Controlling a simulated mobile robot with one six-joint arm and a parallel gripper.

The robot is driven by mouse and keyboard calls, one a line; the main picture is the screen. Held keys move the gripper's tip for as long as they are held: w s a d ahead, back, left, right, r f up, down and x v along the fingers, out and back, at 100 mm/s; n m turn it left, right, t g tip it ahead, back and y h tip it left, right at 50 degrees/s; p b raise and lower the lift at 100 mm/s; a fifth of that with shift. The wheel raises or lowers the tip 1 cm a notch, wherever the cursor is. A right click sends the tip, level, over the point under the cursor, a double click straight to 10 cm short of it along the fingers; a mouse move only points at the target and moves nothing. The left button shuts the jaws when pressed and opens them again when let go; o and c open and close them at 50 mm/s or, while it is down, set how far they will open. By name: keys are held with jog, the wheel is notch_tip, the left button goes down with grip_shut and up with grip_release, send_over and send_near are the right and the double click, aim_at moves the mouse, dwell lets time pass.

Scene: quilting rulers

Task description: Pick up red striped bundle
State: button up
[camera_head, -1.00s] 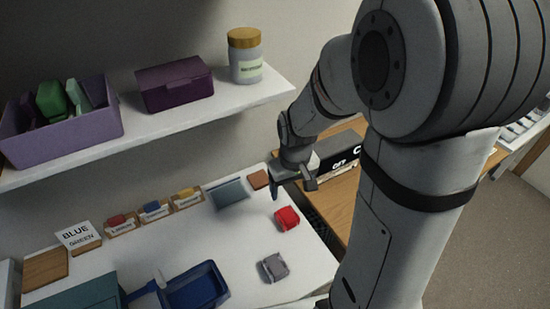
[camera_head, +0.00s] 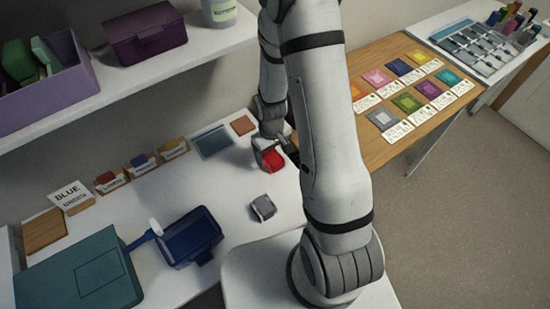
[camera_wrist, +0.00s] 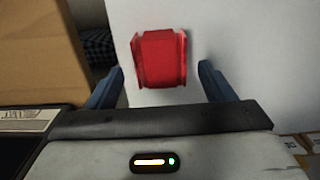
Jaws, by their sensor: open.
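The red bundle (camera_head: 272,160) lies on the white table near its right edge. In the wrist view the red bundle (camera_wrist: 161,58) shows slightly lighter bands along its sides; clear stripes are hard to make out. My gripper (camera_head: 272,150) is just above it in the head view, partly hiding it. In the wrist view my gripper (camera_wrist: 160,82) is open, with one blue-grey finger on each side of the bundle's line. The bundle lies ahead, between the fingers and apart from both. Nothing is held.
A grey bundle (camera_head: 263,208) lies nearer on the table. A blue open bin (camera_head: 190,238) and a teal box (camera_head: 80,275) stand to the left. Small labelled holders (camera_head: 142,165) line the wall. A wooden board with colored cards (camera_head: 405,95) is to the right.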

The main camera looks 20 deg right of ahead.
aim_at(272, 157)
jog(key=shift+f, duration=1.5)
jog(key=shift+c, duration=0.4)
jog(key=c, duration=1)
jog(key=shift+o, duration=0.2)
jog(key=shift+r, duration=0.15)
